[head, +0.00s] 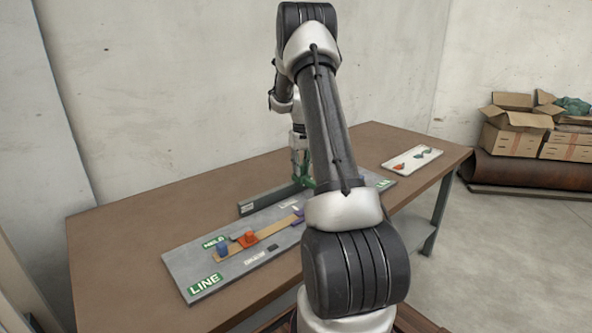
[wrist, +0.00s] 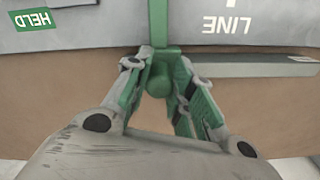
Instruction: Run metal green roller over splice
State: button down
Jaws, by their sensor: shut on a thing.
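My gripper (wrist: 159,70) is shut on the green roller (wrist: 159,78), whose rounded end and narrow stem show between the fingers in the wrist view. In the head view my gripper (head: 301,165) is at the back of the grey board (head: 205,270), near a dark raised bar, partly hidden by my arm. My arm hides the strip's right part, and I cannot make out the splice.
A dark grey bar (head: 268,198) stands along the board's back edge. The board carries green LINE (head: 205,283) and HELD labels. A white tray (head: 412,159) with red and green pieces lies at the table's right. The table's left part (head: 125,235) is clear.

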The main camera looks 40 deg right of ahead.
jog(key=shift+d+r, duration=0.1)
jog(key=shift+d, duration=0.15)
jog(key=c, duration=1.2)
grip_release()
jog(key=shift+d, duration=0.15)
jog(key=shift+c, duration=0.2)
notch_tip(320, 180, up, 12)
